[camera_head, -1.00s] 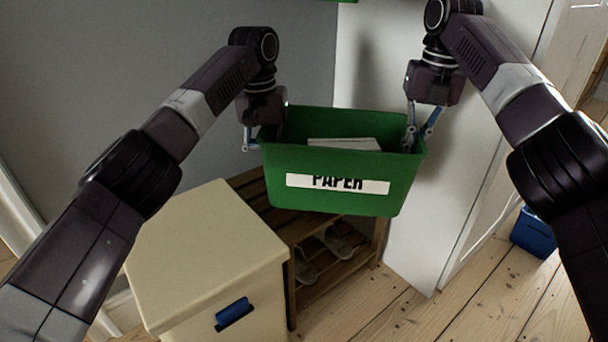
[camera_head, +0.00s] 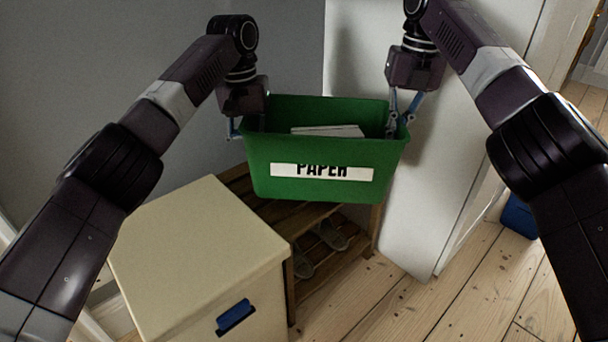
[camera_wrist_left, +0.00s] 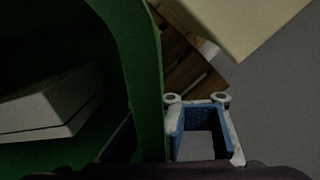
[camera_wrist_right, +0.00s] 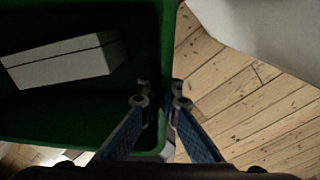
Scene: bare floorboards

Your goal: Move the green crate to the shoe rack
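The green crate (camera_head: 318,188) is labelled PAPER, is upright and holds a pale block (camera_head: 328,131). It hangs between my two grippers, over the wooden shoe rack (camera_head: 240,187). Whether its base touches the rack top is hidden. My left gripper (camera_head: 240,130) is at the crate's left rim; the left wrist view shows one blue-padded finger (camera_wrist_left: 203,120) outside the wall, the inner one being mostly dark. My right gripper (camera_head: 400,120) has one finger on each side of the right wall, as the right wrist view also shows (camera_wrist_right: 161,102). Shoes (camera_head: 328,236) sit on the rack's lower shelf.
A cream box (camera_head: 195,235) with a blue handle stands beside the rack, front left. A white panel (camera_head: 400,215) stands right of the rack. A blue container (camera_head: 520,218) is on the floor farther right. Bare floorboards (camera_head: 420,310) are clear at front right.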

